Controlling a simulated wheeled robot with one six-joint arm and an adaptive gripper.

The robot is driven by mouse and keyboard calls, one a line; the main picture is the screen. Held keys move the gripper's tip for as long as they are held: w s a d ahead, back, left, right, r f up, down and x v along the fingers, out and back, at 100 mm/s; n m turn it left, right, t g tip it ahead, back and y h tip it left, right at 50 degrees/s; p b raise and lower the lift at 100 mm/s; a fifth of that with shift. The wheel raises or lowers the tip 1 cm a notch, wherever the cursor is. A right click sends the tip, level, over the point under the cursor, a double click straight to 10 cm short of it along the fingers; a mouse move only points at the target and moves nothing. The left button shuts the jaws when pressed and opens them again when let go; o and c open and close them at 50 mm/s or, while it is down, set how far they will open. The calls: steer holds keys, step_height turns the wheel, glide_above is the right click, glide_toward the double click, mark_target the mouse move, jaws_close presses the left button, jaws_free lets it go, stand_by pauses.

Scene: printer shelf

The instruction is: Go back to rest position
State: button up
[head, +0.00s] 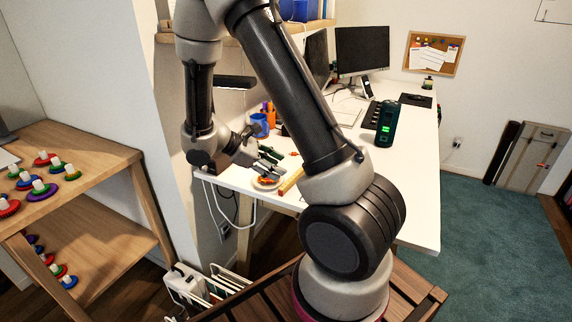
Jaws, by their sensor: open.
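My gripper (262,160) is at the end of my folded arm, near the left edge of the white desk (415,190). Its fingers are apart and point to the right. An orange-and-white item (265,183) shows just below the fingers; I cannot tell if it lies on the desk. No held object shows between the fingers. My arm hides part of the desk behind it.
A wooden shelf (100,150) with several coloured ring pieces stands at the left. The desk holds a blue mug (259,123), a dark green cylinder (386,124) and a monitor (362,50). A wooden slatted surface (410,290) lies below my arm. Green carpet (500,240) is open at the right.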

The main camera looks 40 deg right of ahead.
steer(key=shift+s+d+r+m, duration=0.3)
steer(key=shift+s+r+m, duration=0.1)
steer(key=shift+s, duration=0.25)
steer(key=s+a+r+m+t+y, duration=0.2)
steer(key=s+r+m+y, duration=0.3)
steer(key=s+r, duration=0.3)
steer(key=s+a+r+m+t+y, duration=0.2)
steer(key=s+r+m+t+y, duration=0.2)
steer(key=s+r, duration=0.5)
step_height(320, 180, up, 3)
steer(key=shift+r+m+t+y, duration=0.2)
steer(key=shift+m+t+y, duration=0.2)
steer(key=shift+m+t, duration=0.25)
steer(key=shift+s+a, duration=0.1)
